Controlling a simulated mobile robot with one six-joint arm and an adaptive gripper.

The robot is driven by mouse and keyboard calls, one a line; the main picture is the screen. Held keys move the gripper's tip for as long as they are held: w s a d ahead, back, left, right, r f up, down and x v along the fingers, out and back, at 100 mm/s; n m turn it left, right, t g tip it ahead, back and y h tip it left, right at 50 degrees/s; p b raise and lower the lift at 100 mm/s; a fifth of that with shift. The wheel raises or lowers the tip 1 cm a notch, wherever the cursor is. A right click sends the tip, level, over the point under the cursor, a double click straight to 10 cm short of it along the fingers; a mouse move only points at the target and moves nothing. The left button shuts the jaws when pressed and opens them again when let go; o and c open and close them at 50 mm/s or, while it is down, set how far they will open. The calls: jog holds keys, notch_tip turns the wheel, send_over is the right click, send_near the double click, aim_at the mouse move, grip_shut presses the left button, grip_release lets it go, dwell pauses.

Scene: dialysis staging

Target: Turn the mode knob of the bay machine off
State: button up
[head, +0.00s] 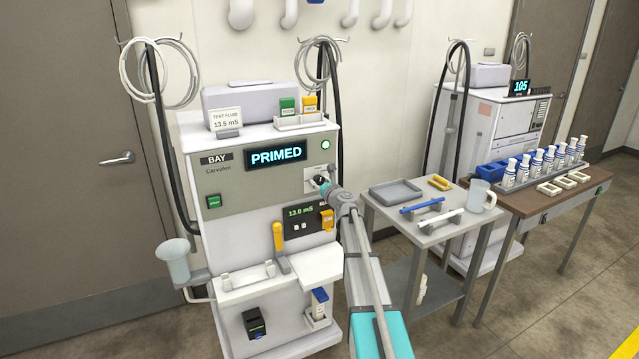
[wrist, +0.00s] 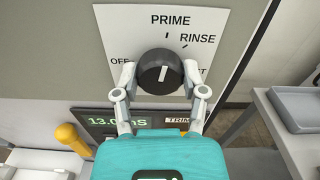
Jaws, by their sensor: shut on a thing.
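The bay machine (head: 240,175) is a white cabinet with a grey panel; its display (head: 276,153) reads PRIMED. Its mode knob (wrist: 160,72) is round and black on a white label plate (wrist: 211,40), with OFF at left, PRIME at top, RINSE at upper right and a partly hidden label at right. The knob's white line points up, close to the PRIME mark. My gripper (wrist: 159,78) is shut on the knob, one finger on its left side and one on its right. In the head view my gripper (head: 321,184) partly covers the knob.
Below the knob are a 13.0 mS readout (head: 300,212) and a yellow-handled lever (head: 278,238). A grey side table (head: 455,212) with a tray, handles and a mug stands right of my arm. A wooden table (head: 535,200) with bottles stands beyond it.

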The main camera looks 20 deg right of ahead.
jog(key=shift+c, duration=1)
jog(key=shift+n, duration=0.3)
jog(key=n, duration=0.9)
jog(key=shift+n, duration=0.3)
jog(key=n, duration=0.5)
jog(key=shift+n, duration=2.4)
